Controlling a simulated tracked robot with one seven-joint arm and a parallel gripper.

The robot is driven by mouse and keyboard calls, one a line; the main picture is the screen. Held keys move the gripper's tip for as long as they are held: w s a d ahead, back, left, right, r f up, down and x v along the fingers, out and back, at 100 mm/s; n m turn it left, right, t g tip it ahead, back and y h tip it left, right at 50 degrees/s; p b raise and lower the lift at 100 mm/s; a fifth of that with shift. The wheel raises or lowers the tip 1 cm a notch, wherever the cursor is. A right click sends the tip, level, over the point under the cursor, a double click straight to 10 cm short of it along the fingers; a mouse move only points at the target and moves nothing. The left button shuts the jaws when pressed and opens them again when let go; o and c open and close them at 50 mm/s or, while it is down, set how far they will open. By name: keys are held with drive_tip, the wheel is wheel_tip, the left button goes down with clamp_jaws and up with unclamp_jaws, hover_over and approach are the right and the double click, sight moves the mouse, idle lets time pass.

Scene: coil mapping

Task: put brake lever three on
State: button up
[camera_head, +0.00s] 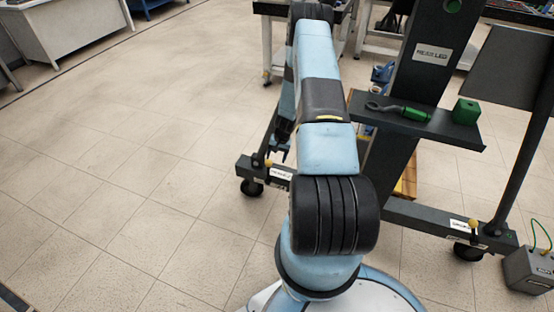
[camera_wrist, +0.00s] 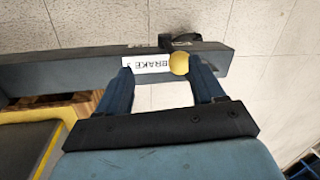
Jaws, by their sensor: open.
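The brake lever with a round yellow knob (camera_wrist: 179,63) sits on the dark base beam (camera_wrist: 60,72) of a wheeled stand. A white label (camera_wrist: 146,64) beside it reads BRAKE upside down, with a small digit that is hard to read. My gripper (camera_wrist: 160,65) is open and empty, with one finger on each side of the knob and label, the knob nearer the right finger. I cannot tell whether either finger touches. In the head view my gripper (camera_head: 279,152) points down over the left end of the stand's base, close to the same yellow knob (camera_head: 268,163).
A second brake with a yellow knob (camera_head: 473,223) is at the base's right end. The stand's shelf (camera_head: 375,103) holds a green-handled tool (camera_head: 405,112) and a green block (camera_head: 466,111). A grey box (camera_head: 530,270) with a green cable stands at right. The floor at left is clear.

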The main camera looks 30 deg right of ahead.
drive_tip(key=r, duration=0.4)
drive_tip(key=shift+w+a, duration=0.1)
drive_tip(key=shift+w, duration=0.2)
drive_tip(key=shift+r, duration=0.1)
idle(0.5)
drive_tip(key=v, duration=1.3)
drive_tip(key=shift+r, duration=0.3)
